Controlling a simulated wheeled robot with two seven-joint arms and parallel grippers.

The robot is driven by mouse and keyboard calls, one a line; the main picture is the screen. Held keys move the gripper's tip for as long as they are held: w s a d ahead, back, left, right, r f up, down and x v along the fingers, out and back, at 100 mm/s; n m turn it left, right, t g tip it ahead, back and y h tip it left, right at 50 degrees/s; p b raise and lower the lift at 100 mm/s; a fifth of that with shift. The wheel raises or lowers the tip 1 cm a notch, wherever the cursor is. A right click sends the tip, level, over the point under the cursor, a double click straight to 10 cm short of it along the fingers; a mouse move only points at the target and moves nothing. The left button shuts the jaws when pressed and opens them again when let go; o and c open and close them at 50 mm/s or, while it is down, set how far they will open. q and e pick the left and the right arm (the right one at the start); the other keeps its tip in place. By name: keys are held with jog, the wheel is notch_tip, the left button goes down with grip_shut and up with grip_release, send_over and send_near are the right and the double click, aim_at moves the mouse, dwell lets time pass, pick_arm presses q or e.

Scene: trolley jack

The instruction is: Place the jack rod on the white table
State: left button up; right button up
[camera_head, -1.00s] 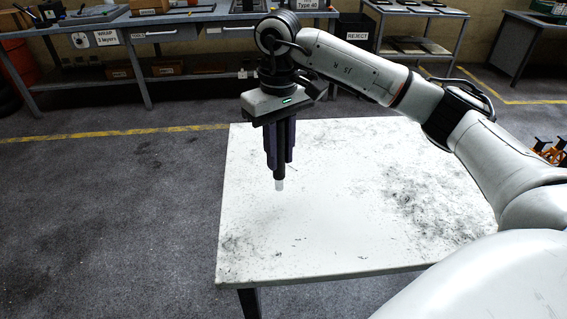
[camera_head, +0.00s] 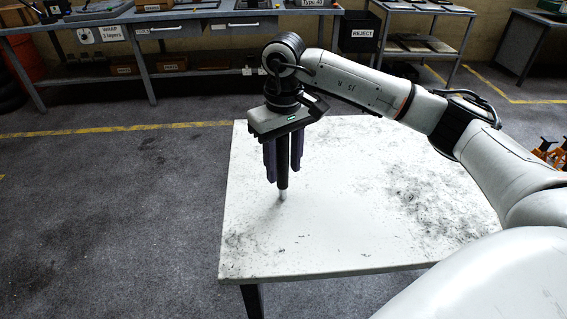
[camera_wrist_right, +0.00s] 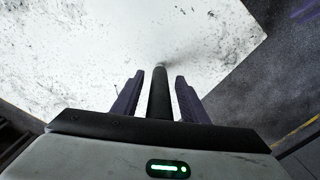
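The jack rod (camera_head: 283,174) is a dark, upright rod with a pale lower tip, over the left part of the white table (camera_head: 340,240). Its tip appears to meet the tabletop, though I cannot be sure of contact. My right gripper (camera_head: 283,172) points straight down around the rod. Its two purple-dark fingers are apart, one on each side of the rod. The right wrist view shows the rod (camera_wrist_right: 160,95) between the fingers (camera_wrist_right: 160,98), with a narrow gap on both sides. The rod's upper end is hidden at the gripper. My left gripper is not in view.
The white tabletop is scuffed and otherwise bare, with free room right of the rod. A grey workbench (camera_head: 200,15) with bins stands at the back left. A black REJECT bin (camera_head: 357,32) and a shelf trolley (camera_head: 425,12) are behind. Orange stands (camera_head: 545,150) show at the right edge.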

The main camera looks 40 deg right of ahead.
notch_tip(320, 180, up, 12)
jog(key=shift+r+p, duration=0.15)
jog(key=shift+p, duration=0.15)
dwell(0.5)
